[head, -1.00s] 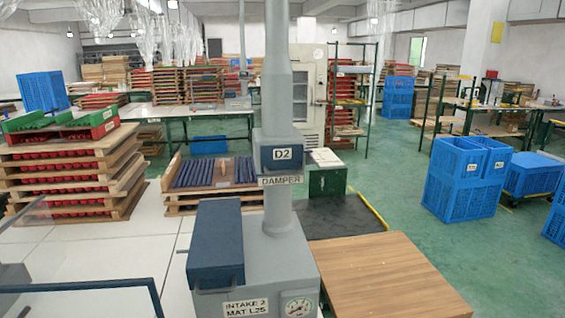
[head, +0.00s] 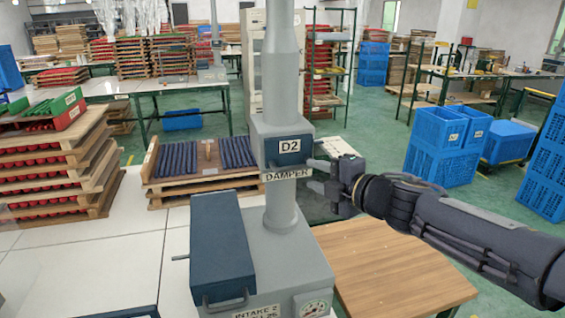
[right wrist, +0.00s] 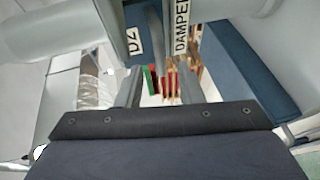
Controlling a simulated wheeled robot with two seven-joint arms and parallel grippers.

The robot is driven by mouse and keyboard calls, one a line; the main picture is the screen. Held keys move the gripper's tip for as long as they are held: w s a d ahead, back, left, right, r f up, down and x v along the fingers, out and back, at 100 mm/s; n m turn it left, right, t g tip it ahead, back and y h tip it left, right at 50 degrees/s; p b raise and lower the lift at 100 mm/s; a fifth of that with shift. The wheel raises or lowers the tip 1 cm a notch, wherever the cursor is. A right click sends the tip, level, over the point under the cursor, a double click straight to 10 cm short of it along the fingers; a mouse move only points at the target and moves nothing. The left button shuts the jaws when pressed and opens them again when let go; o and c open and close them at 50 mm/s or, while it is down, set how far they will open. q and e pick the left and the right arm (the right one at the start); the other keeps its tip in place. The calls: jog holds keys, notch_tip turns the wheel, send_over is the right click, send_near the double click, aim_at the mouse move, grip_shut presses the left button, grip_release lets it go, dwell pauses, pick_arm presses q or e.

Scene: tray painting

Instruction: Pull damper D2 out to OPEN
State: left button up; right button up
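Damper D2 (head: 290,146) is a dark blue block with a white D2 label, set in a grey housing on the vertical grey pipe (head: 281,90). A DAMPER label (head: 287,174) sits just below it. My right gripper (head: 316,175) is at the right side of the housing, fingers pointing left and apart. In the right wrist view the gripper (right wrist: 172,88) is open with nothing held between its fingers; the D2 block (right wrist: 140,30) and DAMPER label (right wrist: 181,30) show ahead. I cannot tell whether the fingers touch the damper. My left gripper is not in view.
The grey intake box (head: 285,265) below the pipe carries a dark blue lid (head: 222,240) with a handle. A wooden tabletop (head: 390,265) lies under my right arm. Stacked trays (head: 55,165) stand at left, blue crates (head: 435,145) at right.

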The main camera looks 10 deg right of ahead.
aim_at(299, 169)
jog(key=b+x, duration=0.1)
jog(key=x, duration=0.6)
grip_shut()
jog(key=shift+s, duration=0.1)
